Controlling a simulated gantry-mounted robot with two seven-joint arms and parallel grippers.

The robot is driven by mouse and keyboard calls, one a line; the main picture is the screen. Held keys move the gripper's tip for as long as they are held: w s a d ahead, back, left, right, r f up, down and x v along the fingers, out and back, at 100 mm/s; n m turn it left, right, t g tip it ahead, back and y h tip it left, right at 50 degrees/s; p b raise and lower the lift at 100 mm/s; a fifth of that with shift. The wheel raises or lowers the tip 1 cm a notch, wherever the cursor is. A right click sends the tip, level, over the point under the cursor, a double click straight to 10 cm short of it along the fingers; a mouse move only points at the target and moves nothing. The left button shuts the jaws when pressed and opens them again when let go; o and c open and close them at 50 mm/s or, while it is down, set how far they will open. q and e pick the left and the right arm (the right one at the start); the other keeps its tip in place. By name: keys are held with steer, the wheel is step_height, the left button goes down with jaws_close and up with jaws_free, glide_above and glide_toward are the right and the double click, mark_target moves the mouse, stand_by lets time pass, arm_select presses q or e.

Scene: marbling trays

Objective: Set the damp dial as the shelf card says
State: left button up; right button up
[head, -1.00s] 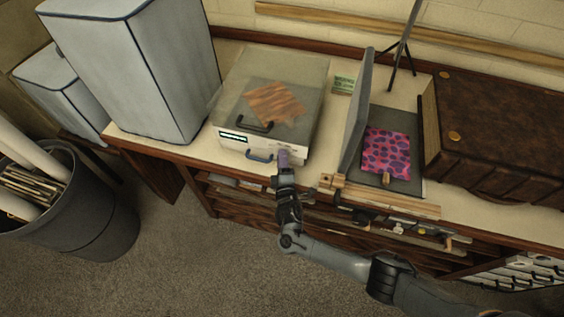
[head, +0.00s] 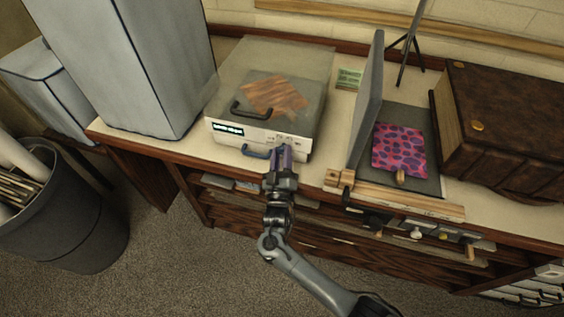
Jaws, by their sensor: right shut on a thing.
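A pale box-shaped machine (head: 224,142) stands on the bench with a lit display (head: 228,128) and a blue handle (head: 256,153) on its front. My right gripper (head: 282,152), with purple fingers, is at the right part of this front, just right of the blue handle. It is shut on what appears to be the damp dial, which the fingers hide. The dial's setting cannot be read. A small green card (head: 349,78) stands behind the machine to its right; its text is too small to read. My left gripper is not in view.
Right of the machine, an upright grey panel (head: 369,100) stands beside a pink spotted sheet (head: 399,150) on a dark board. A wooden rail (head: 400,200) lies along the bench edge.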

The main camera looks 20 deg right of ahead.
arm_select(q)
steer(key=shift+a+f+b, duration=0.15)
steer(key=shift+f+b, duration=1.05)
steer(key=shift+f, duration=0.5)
arm_select(e)
steer(key=shift+f+m+h, duration=0.15)
steer(key=shift+m+h, duration=0.55)
steer(key=shift+m, duration=1)
steer(key=o, duration=1)
steer(key=shift+o, duration=0.2)
steer(key=shift+r, duration=0.55)
step_height(320, 180, up, 4)
steer(key=shift+p, duration=1.15)
arm_select(q)
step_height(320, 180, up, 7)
steer(key=p, duration=0.4)
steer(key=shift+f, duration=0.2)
arm_select(e)
steer(key=s+d+r, duration=0.6)
steer(key=s+d, duration=0.1)
steer(key=s, duration=0.1)
steer(key=shift+s+d, duration=0.25)
steer(key=shift+d, duration=0.15)
